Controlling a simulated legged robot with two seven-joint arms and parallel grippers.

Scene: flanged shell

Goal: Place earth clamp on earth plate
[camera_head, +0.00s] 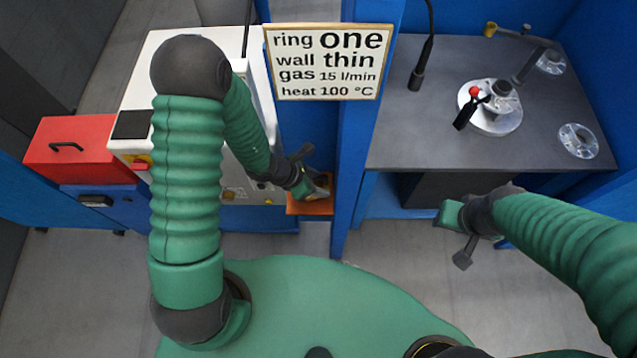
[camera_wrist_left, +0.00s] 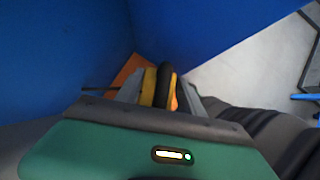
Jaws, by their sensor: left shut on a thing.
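My left gripper (camera_head: 318,187) is shut on the earth clamp, a small yellow and black piece that shows between the fingers in the left wrist view (camera_wrist_left: 162,88). The earth plate (camera_head: 312,208) is an orange-brown slab low between the white machine and the blue post. The gripper and clamp are over it in the head view. Part of the plate shows behind the clamp in the left wrist view (camera_wrist_left: 128,70). I cannot tell whether clamp and plate touch. My right gripper (camera_head: 451,232) is in front of the grey table, away from the plate; its jaw opening is unclear.
The white machine (camera_head: 150,80) and red box (camera_head: 80,148) are left. The grey table (camera_head: 410,130) bears a round metal fixture (camera_head: 505,120) and clear discs (camera_head: 578,141).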

